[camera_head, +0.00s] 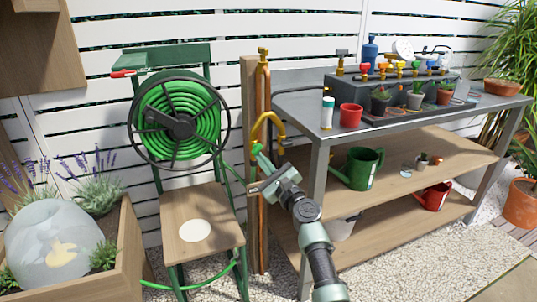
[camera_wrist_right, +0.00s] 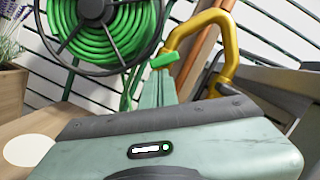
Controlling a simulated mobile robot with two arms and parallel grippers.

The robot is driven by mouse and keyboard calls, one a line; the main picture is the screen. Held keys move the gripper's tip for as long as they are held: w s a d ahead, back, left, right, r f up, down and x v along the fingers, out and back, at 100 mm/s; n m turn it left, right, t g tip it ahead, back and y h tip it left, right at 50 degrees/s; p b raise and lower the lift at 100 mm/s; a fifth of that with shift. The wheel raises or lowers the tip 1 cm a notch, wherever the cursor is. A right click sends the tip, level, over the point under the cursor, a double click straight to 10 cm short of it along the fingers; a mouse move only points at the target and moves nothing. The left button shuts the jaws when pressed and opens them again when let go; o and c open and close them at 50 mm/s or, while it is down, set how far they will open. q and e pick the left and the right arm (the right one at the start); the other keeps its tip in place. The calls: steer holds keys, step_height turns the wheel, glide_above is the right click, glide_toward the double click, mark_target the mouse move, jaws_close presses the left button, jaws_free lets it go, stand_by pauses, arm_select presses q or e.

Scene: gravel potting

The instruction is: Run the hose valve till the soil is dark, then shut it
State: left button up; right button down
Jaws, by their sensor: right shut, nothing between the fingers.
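The yellow curved tap pipe (camera_head: 270,118) stands on the wooden post; it also shows in the wrist view (camera_wrist_right: 232,30). A small bright green lever (camera_wrist_right: 165,59) sits beside it, left of the pipe. My right gripper (camera_head: 262,165) is shut and empty, its tips right at the green lever; I cannot tell whether they touch. The green hose (camera_head: 190,92) is coiled on the reel, and a length runs low toward the planter (camera_head: 128,245). The planter's soil is mostly hidden by plants and a clear dome (camera_head: 50,250), so its darkness cannot be told. My left gripper is out of view.
A wooden seat (camera_head: 178,222) with a pale disc (camera_head: 195,231) stands below the reel. A brass fitting (camera_head: 263,57) tops the post. The metal bench (camera_head: 320,130) on the right holds pots and a valve rack; a green watering can (camera_head: 362,168) is on its shelf. Gravel covers the ground.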

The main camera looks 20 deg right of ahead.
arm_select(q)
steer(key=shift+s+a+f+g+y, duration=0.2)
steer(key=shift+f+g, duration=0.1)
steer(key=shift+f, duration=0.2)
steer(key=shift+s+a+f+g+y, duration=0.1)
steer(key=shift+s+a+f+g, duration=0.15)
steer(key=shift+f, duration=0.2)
arm_select(e)
steer(key=shift+a+m+t+h, duration=0.25)
steer(key=shift+m+h, duration=0.1)
steer(key=shift+m, duration=0.85)
steer(key=shift+a+m+t+h, duration=0.15)
steer(key=shift+a+m+h, duration=0.15)
steer(key=shift+m, duration=0.9)
steer(key=shift+h, duration=0.25)
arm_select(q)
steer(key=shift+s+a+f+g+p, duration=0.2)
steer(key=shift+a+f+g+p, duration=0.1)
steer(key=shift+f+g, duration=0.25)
arm_select(e)
steer(key=shift+a, duration=0.4)
stand_by(1.3)
